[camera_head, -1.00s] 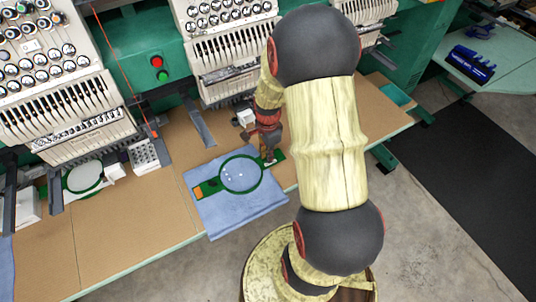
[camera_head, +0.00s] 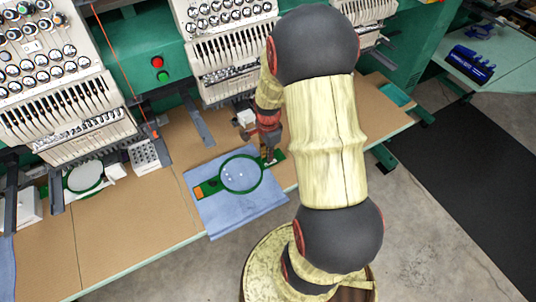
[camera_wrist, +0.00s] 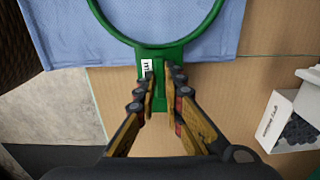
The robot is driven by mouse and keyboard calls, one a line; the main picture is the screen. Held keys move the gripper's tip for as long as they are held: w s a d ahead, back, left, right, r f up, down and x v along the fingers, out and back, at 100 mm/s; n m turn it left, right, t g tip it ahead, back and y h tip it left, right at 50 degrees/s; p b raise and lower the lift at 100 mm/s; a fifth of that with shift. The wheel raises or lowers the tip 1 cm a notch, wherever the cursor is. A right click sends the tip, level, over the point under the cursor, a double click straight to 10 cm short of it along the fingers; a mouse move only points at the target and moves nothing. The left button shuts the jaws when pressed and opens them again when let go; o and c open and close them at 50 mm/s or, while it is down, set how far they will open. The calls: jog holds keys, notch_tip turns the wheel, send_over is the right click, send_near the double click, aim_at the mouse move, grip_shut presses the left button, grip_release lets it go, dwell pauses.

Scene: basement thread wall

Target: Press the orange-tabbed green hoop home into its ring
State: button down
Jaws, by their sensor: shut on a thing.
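A green hoop (camera_head: 263,177) lies on a folded blue cloth (camera_head: 270,202) on the brown table. Blue cloth with a few white dots shows inside it. An orange tab (camera_head: 198,193) sits on its left arm; a green arm with a white label sticks out at right. My gripper (camera_head: 270,158) is over that right arm. In the wrist view my gripper (camera_wrist: 162,72) is shut on this green arm (camera_wrist: 161,100), beside the label (camera_wrist: 147,66), and the hoop (camera_wrist: 153,43) runs out of the top. I cannot tell hoop and ring apart, nor how they sit together.
Embroidery machine heads (camera_head: 228,62) stand along the back, with grey arms reaching over the table (camera_head: 130,225). Another green hoop with a pale disc (camera_head: 85,177) is at left. A white box (camera_wrist: 292,122) stands near my gripper.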

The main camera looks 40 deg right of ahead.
jog(key=shift+f, duration=0.35)
dwell(0.6)
dwell(0.3)
jog(key=c, duration=1.8)
grip_release()
notch_tip(320, 180, up, 12)
